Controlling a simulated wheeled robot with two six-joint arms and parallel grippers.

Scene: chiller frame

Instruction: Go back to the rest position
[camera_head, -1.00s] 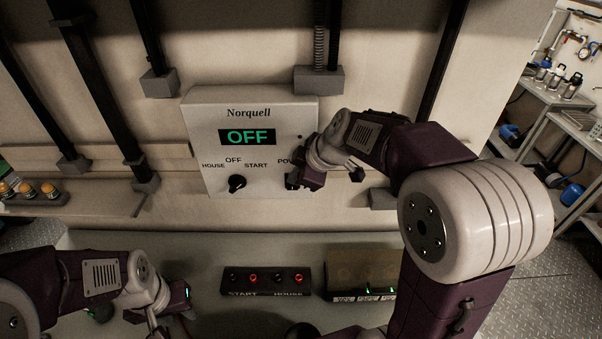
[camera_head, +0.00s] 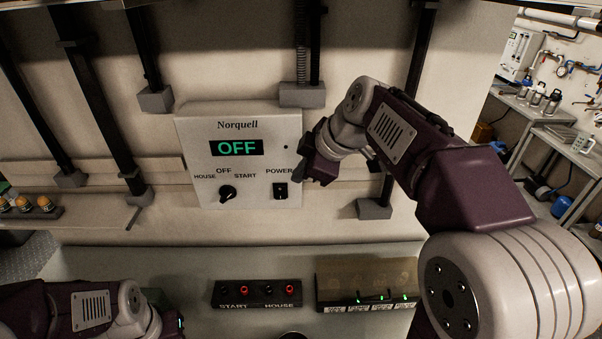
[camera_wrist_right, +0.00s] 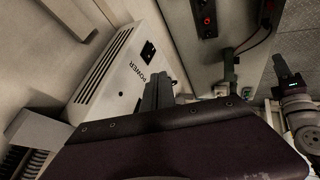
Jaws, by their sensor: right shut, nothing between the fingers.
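My right gripper (camera_head: 306,173) is shut and empty, just right of the white Norquell control box (camera_head: 196,150) and close to its power switch (camera_head: 280,191). In the right wrist view its shut fingers (camera_wrist_right: 157,95) point toward the box, whose power switch (camera_wrist_right: 148,51) shows near them. I cannot tell the exact gap between fingers and box. The box display (camera_head: 237,148) reads OFF, and its black knob (camera_head: 227,193) sits below. My left arm is at the lower left of the head view; its gripper fingers are not clearly visible there.
A black START/HOUSE terminal block (camera_head: 257,294) and a clear-covered unit with green lights (camera_head: 366,285) lie on the bench (camera_head: 200,262) below the box. Black posts stand along the wall. Workbenches with bottles stand at the far right.

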